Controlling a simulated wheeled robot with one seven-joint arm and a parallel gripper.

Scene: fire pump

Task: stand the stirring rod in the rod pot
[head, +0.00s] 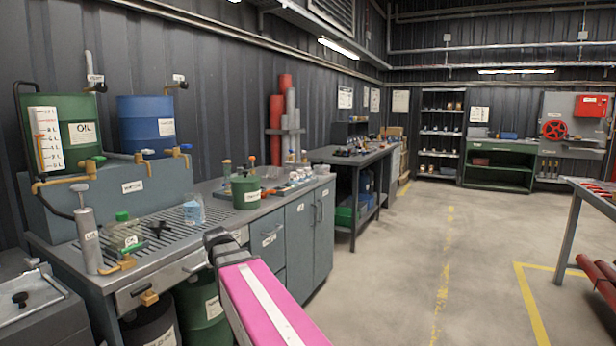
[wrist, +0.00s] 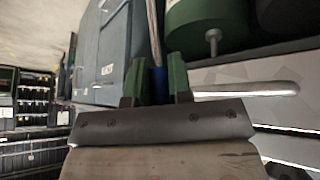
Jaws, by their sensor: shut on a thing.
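My gripper (wrist: 160,82) shows in the wrist view, its two green fingers shut on a thin rod, which I take for the stirring rod. The rod has a blue grip (wrist: 159,84) between the fingers and a silver shaft (wrist: 153,30) running to the top edge. In the head view my pink arm reaches toward the bench front; the fingers and rod cannot be made out there. A green labelled pot (head: 245,191) stands on the bench, with an orange-topped piece at it. I cannot read its label or tell whether it is the rod pot.
Grey cabinets (head: 300,242) and drums (head: 203,310) are below; the cabinet front (wrist: 108,60) is close in the wrist view.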

